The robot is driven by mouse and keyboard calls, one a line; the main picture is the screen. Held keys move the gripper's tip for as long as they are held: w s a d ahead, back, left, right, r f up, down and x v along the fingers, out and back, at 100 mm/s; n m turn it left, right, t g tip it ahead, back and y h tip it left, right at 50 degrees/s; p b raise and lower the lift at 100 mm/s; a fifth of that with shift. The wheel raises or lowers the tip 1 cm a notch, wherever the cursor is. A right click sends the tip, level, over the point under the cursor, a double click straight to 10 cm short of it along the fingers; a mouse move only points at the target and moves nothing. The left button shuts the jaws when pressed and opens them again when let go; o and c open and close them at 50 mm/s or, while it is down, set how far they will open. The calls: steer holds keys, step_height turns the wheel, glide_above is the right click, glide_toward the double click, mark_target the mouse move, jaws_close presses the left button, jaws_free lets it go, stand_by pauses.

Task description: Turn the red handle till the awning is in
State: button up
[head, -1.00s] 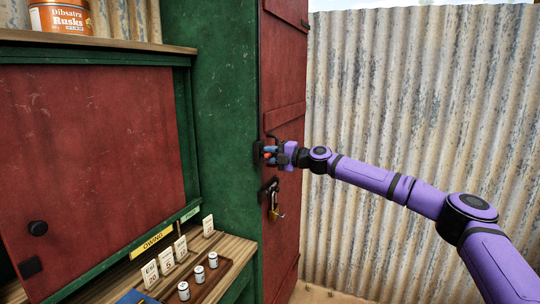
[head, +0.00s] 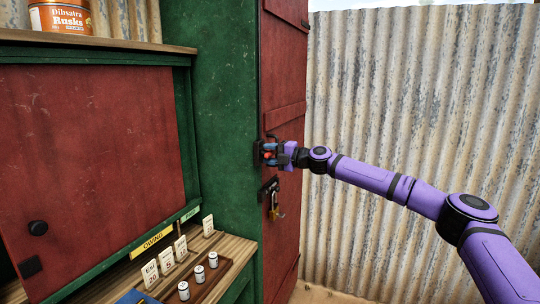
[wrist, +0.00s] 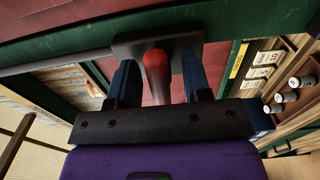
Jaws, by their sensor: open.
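The red handle (wrist: 157,75) is a rounded grip standing out from a dark mount (wrist: 160,46) in the wrist view. It shows small in the head view (head: 267,155), at the edge of the green post. My gripper (wrist: 160,60) is open, with one blue finger on each side of the handle and gaps visible between. In the head view my gripper (head: 269,154) reaches the handle from the right. A dark bent rod rises beside it. No awning is visible in any view.
A red door (head: 284,90) with a brass padlock (head: 277,212) below my gripper stands beside the green post (head: 222,130). A counter with price cards (head: 167,255) and small weights (head: 198,273) lies lower left. A corrugated wall (head: 420,110) stands behind my arm.

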steer(key=v, duration=1)
steer(key=shift+d, duration=0.35)
steer(key=shift+s, duration=0.1)
